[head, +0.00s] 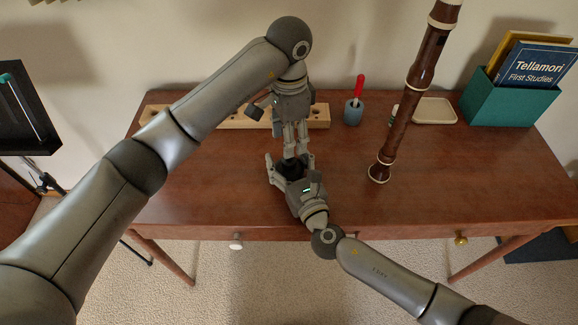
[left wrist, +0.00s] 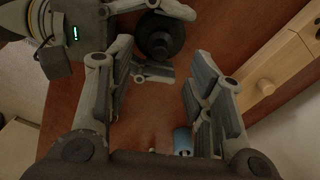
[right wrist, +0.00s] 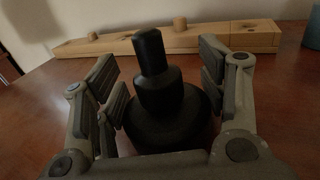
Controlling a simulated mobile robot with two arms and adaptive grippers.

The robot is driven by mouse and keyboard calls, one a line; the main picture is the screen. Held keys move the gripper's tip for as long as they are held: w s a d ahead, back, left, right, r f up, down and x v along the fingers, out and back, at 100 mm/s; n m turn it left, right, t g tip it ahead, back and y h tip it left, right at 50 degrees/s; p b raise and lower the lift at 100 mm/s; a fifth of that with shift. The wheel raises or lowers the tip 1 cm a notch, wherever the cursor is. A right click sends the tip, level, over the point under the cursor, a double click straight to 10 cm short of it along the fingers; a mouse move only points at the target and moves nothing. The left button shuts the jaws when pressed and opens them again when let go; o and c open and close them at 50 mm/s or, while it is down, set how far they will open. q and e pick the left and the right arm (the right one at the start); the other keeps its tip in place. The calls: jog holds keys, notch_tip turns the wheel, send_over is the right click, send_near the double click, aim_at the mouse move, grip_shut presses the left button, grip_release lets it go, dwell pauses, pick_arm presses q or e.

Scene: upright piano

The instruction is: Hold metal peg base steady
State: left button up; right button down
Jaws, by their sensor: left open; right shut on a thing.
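The metal peg base is a dark round base with a stepped upright peg. It shows in the right wrist view (right wrist: 164,100), the left wrist view (left wrist: 160,37) and, partly covered, the head view (head: 291,169). It stands upright on the brown desk (head: 440,195). My right gripper (head: 291,160) is shut on the base low down, with a finger on each side. My left gripper (head: 296,152) points down from above, open and empty. In the left wrist view its fingers (left wrist: 160,85) are spread apart, with the base beyond them.
A pale wooden block rack (head: 228,118) lies along the back of the desk. A tall brown wooden instrument (head: 405,105) stands to the right. A cream tray (head: 435,111) and green book box (head: 510,101) are at back right.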

pick_arm(q)
jog(key=shift+f, duration=3.95)
jog(key=c, duration=1.1)
jog(key=shift+m, duration=1.7)
grip_shut()
jog(key=o, duration=1.1)
grip_release()
jog(key=shift+o, duration=0.2)
jog(key=shift+r, duration=0.1)
jog(key=shift+r, duration=2.2)
